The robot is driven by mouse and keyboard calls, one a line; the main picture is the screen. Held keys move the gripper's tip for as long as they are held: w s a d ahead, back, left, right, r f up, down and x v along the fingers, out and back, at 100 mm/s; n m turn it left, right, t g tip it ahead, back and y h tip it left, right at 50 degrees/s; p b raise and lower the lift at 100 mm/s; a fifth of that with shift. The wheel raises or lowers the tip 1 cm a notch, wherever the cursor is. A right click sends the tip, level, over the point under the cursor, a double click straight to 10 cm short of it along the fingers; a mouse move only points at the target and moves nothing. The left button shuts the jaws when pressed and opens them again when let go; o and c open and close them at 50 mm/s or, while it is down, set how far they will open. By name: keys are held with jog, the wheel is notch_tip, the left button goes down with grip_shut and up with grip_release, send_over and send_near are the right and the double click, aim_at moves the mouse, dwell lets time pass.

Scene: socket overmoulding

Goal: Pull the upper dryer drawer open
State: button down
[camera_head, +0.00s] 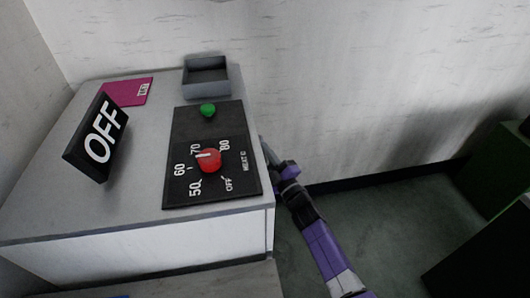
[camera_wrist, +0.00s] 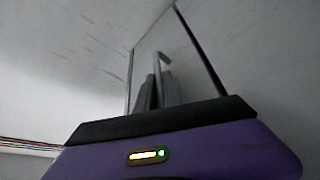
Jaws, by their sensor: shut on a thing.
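The dryer (camera_head: 140,190) is a pale grey cabinet, seen from above in the head view. Its drawer side, at the right, faces away from this view, so the drawers are hidden there. My arm reaches to that side, with the gripper's fingertips out of sight past the top edge. In the wrist view, a pale panel with dark edges, seemingly the drawer front (camera_wrist: 188,68), fills the upper middle. A thin grey bent handle (camera_wrist: 164,57) stands at it. My gripper (camera_wrist: 160,88) is shut on this handle. I cannot tell how far the drawer is out.
On the dryer top are a black OFF sign (camera_head: 98,140), a control panel with a red knob (camera_head: 208,160) and green button (camera_head: 208,110), a pink card (camera_head: 128,92) and a grey tray (camera_head: 206,77). Open floor (camera_head: 380,220) lies right; dark green boxes (camera_head: 490,215) stand at far right.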

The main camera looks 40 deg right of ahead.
dwell(0.8)
jog(key=s+d+p, duration=0.1)
jog(key=s+d, duration=0.6)
jog(key=d, duration=0.3)
jog(key=s+d, duration=0.6)
jog(key=d, duration=0.4)
jog(key=shift+s+p, duration=0.4)
jog(key=shift+f, duration=0.1)
jog(key=c, duration=1.8)
grip_release()
jog(key=shift+o, duration=0.2)
jog(key=v, duration=0.7)
jog(key=shift+s+b, duration=0.35)
jog(key=shift+b, duration=0.05)
